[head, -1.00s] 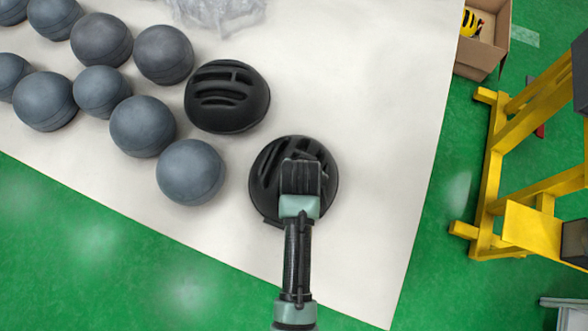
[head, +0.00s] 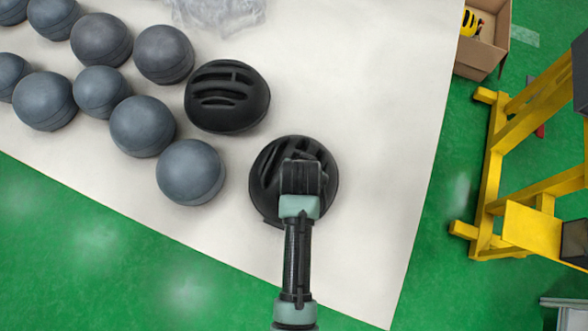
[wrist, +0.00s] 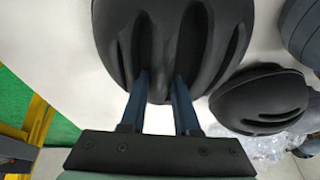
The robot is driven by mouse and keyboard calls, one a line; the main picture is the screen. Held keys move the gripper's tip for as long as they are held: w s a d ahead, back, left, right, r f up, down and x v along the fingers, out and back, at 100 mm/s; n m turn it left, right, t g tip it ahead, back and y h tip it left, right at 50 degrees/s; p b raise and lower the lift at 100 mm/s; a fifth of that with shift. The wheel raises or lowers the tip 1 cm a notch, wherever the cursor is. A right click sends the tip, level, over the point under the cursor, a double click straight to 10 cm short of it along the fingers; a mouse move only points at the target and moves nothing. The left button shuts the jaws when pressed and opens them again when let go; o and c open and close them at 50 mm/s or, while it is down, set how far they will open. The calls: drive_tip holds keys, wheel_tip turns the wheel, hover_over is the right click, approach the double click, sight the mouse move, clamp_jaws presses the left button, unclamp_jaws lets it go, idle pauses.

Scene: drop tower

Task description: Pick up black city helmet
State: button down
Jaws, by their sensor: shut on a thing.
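A black vented helmet (head: 265,185) sits on the white sheet near its front right edge, partly hidden by my arm in the head view. The same helmet (wrist: 175,30) fills the upper middle of the wrist view. My gripper (wrist: 163,85) reaches its two blue-grey fingers into the vents, shut on the helmet's shell. In the head view the fingers are hidden under my wrist. A second black vented helmet (head: 228,97) lies up and left of it, apart from my gripper; it also shows in the wrist view (wrist: 262,98).
Several grey round helmets (head: 190,172) stand in rows to the left. Clear plastic wrap (head: 215,12) lies at the back. A yellow frame (head: 490,170) and a cardboard box (head: 485,50) stand on the green floor at right. The white sheet (head: 385,130) is bare right of the held helmet.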

drive_tip(key=shift+r, duration=0.1)
idle(0.5)
wheel_tip(320, 180, up, 9)
drive_tip(key=shift+w+f, duration=0.1)
drive_tip(key=shift+r, duration=0.55)
